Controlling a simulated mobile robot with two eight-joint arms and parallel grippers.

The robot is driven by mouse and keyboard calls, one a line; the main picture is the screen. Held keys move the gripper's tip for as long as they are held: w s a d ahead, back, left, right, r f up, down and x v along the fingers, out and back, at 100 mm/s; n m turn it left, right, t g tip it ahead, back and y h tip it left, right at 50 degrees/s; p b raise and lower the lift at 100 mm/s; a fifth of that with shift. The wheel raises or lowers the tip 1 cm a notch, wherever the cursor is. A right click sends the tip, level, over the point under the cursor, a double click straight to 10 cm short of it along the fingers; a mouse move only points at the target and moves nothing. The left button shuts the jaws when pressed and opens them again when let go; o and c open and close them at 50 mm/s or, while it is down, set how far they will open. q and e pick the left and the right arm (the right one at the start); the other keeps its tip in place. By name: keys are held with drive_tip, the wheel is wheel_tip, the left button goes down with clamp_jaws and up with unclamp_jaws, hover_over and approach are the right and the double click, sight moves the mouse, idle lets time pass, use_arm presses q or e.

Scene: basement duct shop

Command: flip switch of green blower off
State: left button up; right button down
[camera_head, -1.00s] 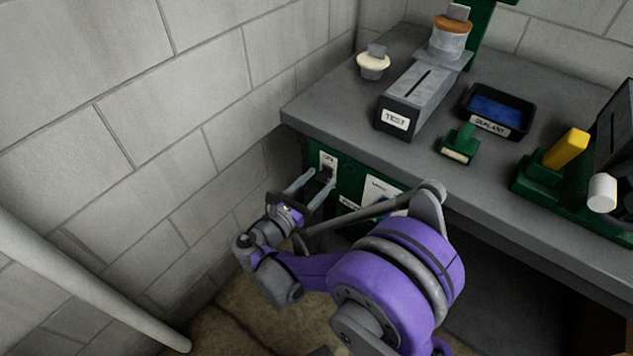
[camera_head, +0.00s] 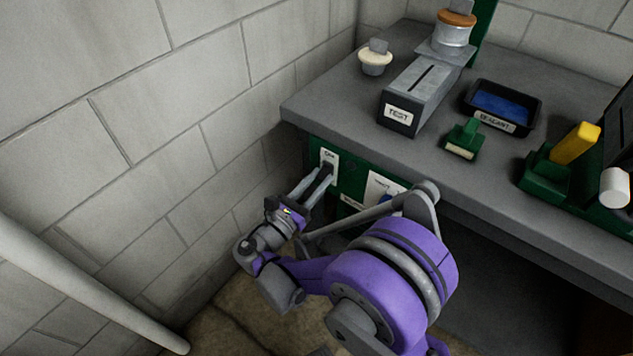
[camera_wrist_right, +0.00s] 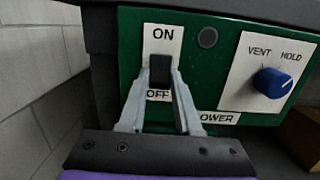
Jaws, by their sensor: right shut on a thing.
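The green blower (camera_head: 350,178) is a green panel under the front edge of the grey bench; it also shows in the right wrist view (camera_wrist_right: 215,70). Its black rocker switch (camera_wrist_right: 160,72) sits on a white plate marked ON above and OFF below. My right gripper (camera_head: 324,172) reaches the switch from below. In the right wrist view its two fingertips (camera_wrist_right: 160,84) are closed in on both sides of the switch's lower part. The fingers partly cover the OFF label. Which way the switch is tipped I cannot tell. My left gripper is not in view.
Right of the switch is a blue knob (camera_wrist_right: 272,82) marked VENT and HOLD. On the bench (camera_head: 340,100) stand a TEST box (camera_head: 418,92), a dark tray (camera_head: 503,106), a white-topped item (camera_head: 375,60) and a yellow-handled tool (camera_head: 575,143). A block wall (camera_head: 180,120) is close on the left.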

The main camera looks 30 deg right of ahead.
idle(0.3)
drive_tip(key=c, duration=0.6)
unclamp_jaws()
drive_tip(key=shift+a, duration=0.15)
drive_tip(key=p+v, duration=0.1)
drive_tip(key=v, duration=0.9)
drive_tip(key=shift+s+a+f, duration=0.2)
drive_tip(key=shift+a+f, duration=0.05)
